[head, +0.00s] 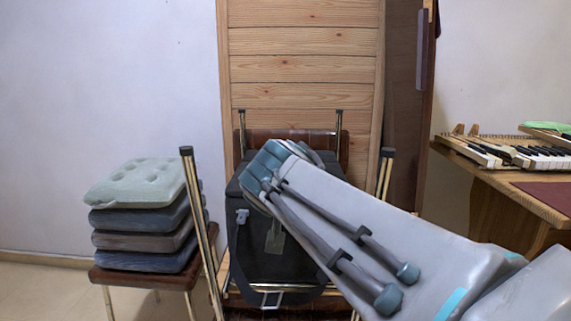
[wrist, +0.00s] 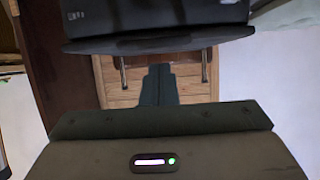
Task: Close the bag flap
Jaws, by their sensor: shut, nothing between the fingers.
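A black bag (head: 295,262) sits on a chair in the middle of the head view, with a shoulder strap, a metal buckle and a hanging tag on its front. My arm crosses in front of its upper part, so most of its flap is hidden there. The bag (wrist: 150,17) also fills the top of the wrist view, with a dark, slightly curved edge strip across it. I cannot tell how far the flap is open. My gripper (wrist: 159,68) is shut and empty, its fingertips close to that edge in the picture; contact is unclear.
A chair with several stacked cushions (head: 140,187) stands to the left. Thin metal posts (head: 203,235) rise around the bag's chair. A wooden panel (head: 300,68) is behind. A table (head: 545,205) with a piano keyboard (head: 530,154) stands at the right.

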